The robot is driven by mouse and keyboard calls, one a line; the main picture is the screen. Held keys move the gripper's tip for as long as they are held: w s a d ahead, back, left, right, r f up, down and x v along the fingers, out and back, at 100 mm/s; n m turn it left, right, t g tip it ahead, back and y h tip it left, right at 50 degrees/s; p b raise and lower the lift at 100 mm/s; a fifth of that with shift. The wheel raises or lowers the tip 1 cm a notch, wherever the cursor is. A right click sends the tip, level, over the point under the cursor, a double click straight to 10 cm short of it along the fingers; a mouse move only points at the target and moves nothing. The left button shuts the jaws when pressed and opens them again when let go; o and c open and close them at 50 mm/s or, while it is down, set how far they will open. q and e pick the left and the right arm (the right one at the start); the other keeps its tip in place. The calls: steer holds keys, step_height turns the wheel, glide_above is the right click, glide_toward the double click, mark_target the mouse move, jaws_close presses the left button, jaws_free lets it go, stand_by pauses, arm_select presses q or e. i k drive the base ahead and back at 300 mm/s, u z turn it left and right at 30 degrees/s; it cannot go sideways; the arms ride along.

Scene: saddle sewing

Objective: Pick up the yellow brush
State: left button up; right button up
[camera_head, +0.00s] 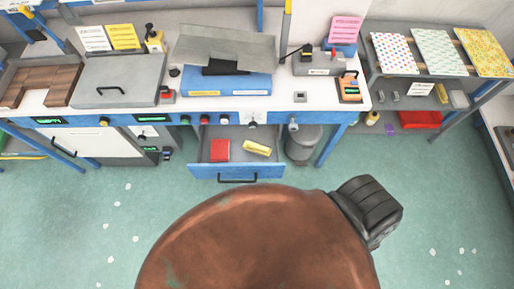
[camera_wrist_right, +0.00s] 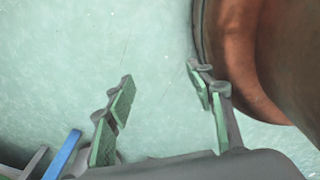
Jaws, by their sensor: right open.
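The yellow brush (camera_head: 257,147) lies in the open blue drawer (camera_head: 237,171) under the workbench, in the head view. It lies slightly tilted in the right half of the drawer, beside a red block (camera_head: 220,150). My right gripper (camera_wrist_right: 162,82) shows only in its wrist view. Its green-padded fingers are spread apart with nothing between them, over the green floor. Neither the brush nor the drawer can be made out in the wrist view. My left gripper is in neither view.
The white workbench top (camera_head: 283,101) carries a grey-lidded box (camera_head: 118,80) and a blue machine (camera_head: 229,84). A grey bin (camera_head: 303,144) stands right of the drawer. A rack with patterned sheets (camera_head: 438,52) is at the right. The green floor (camera_head: 75,215) in front is mostly clear, with white scraps.

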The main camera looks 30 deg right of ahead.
mark_target(250, 146)
steer(key=z, duration=1.85)
steer(key=k, duration=0.95)
steer(key=u, duration=1.35)
steer(key=i, duration=0.5)
steer(key=z, duration=0.1)
